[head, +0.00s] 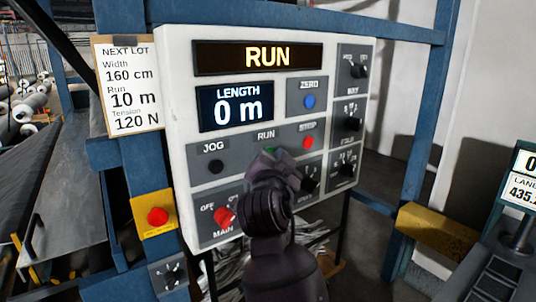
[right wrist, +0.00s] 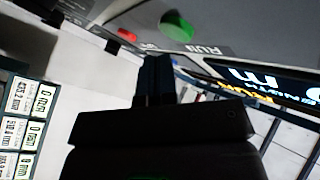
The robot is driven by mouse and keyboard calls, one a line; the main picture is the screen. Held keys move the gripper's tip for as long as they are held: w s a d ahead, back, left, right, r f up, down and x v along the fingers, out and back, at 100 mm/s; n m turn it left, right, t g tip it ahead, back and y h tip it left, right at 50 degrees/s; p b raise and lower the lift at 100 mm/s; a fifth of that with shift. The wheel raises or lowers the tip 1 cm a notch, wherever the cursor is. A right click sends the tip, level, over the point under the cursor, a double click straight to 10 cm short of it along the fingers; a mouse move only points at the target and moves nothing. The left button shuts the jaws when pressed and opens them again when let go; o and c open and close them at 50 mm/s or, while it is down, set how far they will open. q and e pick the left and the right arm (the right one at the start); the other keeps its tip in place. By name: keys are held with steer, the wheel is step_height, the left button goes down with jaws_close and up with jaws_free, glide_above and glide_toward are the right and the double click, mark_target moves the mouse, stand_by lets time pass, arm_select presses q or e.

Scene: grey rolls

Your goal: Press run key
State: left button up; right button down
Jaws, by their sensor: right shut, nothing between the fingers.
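The white control panel (head: 180,130) stands in front of me. Its green run key (head: 270,150) sits under the label RUN, mostly hidden behind my right gripper (head: 265,163) in the head view. The right wrist view shows the green key (right wrist: 176,27) more fully, just beyond the shut fingertips (right wrist: 154,62). The fingers are empty and close to the key; I cannot tell whether they touch it. The top display (head: 258,57) reads RUN and the length display (head: 236,104) reads 0 m. My left gripper is not in view.
Near the run key are the red stop key (head: 308,143), black jog key (head: 215,167), blue zero key (head: 309,102) and red main switch (head: 224,217). Black knobs (head: 353,124) line the right side. A red button on a yellow box (head: 157,216) is at lower left.

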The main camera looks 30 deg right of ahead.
steer(key=s, duration=0.4)
steer(key=shift+s+d, duration=0.15)
steer(key=shift+s, duration=0.25)
stand_by(0.7)
step_height(320, 180, down, 23)
steer(key=a+n+y, duration=0.3)
steer(key=n+y, duration=0.5)
steer(key=n, duration=0.3)
steer(key=s+f+n+g+y, duration=0.1)
steer(key=s+f+n+y, duration=0.1)
steer(key=s+f, duration=0.6)
steer(key=s+a+f+n+g+y, duration=0.1)
steer(key=s+f+n+g+y, duration=0.1)
steer(key=s+f, duration=0.7)
step_height(320, 180, down, 5)
steer(key=shift+s+a+f+n+y, duration=0.15)
steer(key=shift+s+n+y, duration=0.15)
steer(key=shift+n, duration=0.5)
